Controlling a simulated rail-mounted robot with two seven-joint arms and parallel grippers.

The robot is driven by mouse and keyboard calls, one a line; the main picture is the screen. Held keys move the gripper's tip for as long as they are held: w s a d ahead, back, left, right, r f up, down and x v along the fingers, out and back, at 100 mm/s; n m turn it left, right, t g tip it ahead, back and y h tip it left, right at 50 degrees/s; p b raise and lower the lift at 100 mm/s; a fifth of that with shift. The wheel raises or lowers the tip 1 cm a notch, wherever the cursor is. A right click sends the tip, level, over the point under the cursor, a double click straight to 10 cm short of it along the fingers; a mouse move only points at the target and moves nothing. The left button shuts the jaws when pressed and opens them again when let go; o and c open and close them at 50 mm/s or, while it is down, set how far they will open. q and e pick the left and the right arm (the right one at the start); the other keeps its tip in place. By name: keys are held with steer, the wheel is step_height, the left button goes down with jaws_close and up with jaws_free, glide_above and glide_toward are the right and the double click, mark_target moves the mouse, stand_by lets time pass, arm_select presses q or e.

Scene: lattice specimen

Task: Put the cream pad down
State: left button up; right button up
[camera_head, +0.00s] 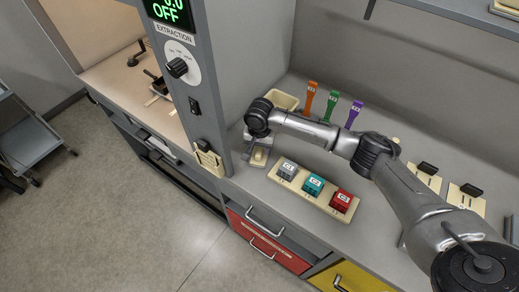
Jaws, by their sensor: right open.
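A small cream pad (260,156) lies at the left end of the grey counter, close to the grey post. My right gripper (250,154) points down right beside it, on its left in the picture. The gripper is small and partly hidden by its own wrist; its jaws are open. I cannot tell whether a finger still touches the pad. My left gripper is out of view.
A cream rack (313,201) with grey, teal and red blocks stands to the right of the pad. A cream tray (282,100) and orange, green (332,105) and purple tagged tools stand behind. The grey post (205,85) rises to the left.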

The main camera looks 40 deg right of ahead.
mark_target(259, 149)
steer(key=shift+r+p, duration=0.65)
steer(key=shift+r, duration=4.5)
steer(key=s+a+f+n, duration=0.2)
steer(key=a+f, duration=0.1)
steer(key=s+a+f+n, duration=0.1)
steer(key=s+a+f, duration=0.2)
steer(key=s+a+f+n+y, duration=0.1)
steer(key=s+a+f+n, duration=0.1)
steer(key=a+f, duration=0.2)
steer(key=shift+s+n+t, duration=0.2)
steer(key=shift+n+t, duration=0.1)
steer(key=shift+t, duration=0.1)
steer(key=s+a+f+n+t, duration=0.1)
steer(key=s+a+f+n, duration=0.35)
steer(key=s, duration=0.45)
steer(key=s+d+n+t, duration=0.1)
steer(key=s+d+n, duration=0.1)
steer(key=s, duration=1.5)
steer(key=shift+r+t+h, duration=0.4)
steer(key=shift+n, duration=0.25)
